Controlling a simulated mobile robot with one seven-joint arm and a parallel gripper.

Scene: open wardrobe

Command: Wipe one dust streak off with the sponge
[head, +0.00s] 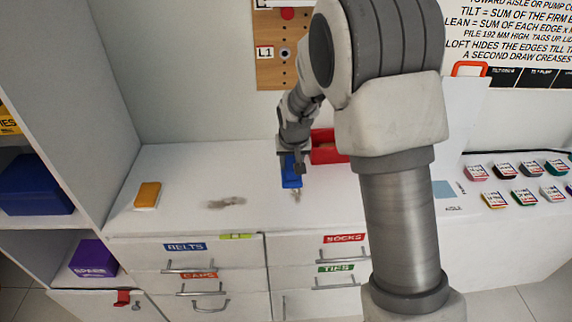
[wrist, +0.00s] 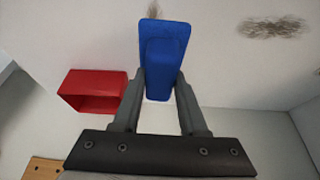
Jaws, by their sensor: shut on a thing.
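My gripper (head: 291,157) is shut on a blue sponge (head: 291,172), a block on a wider blue base. In the wrist view my gripper (wrist: 160,95) has a finger on each side of the sponge (wrist: 165,50). The sponge is at or just above the white top; I cannot tell if it touches. A dark dust streak (head: 227,202) lies left of the sponge; it also shows at the upper right of the wrist view (wrist: 272,27). A smaller, fainter streak (head: 296,196) shows at the sponge's near end, partly hidden by it.
A red bin (head: 325,147) stands close behind and right of the sponge. An orange block with a pale base (head: 147,195) lies at the left of the white top (head: 180,220). Labelled drawers (head: 190,262) are below. My arm hides part of the right side.

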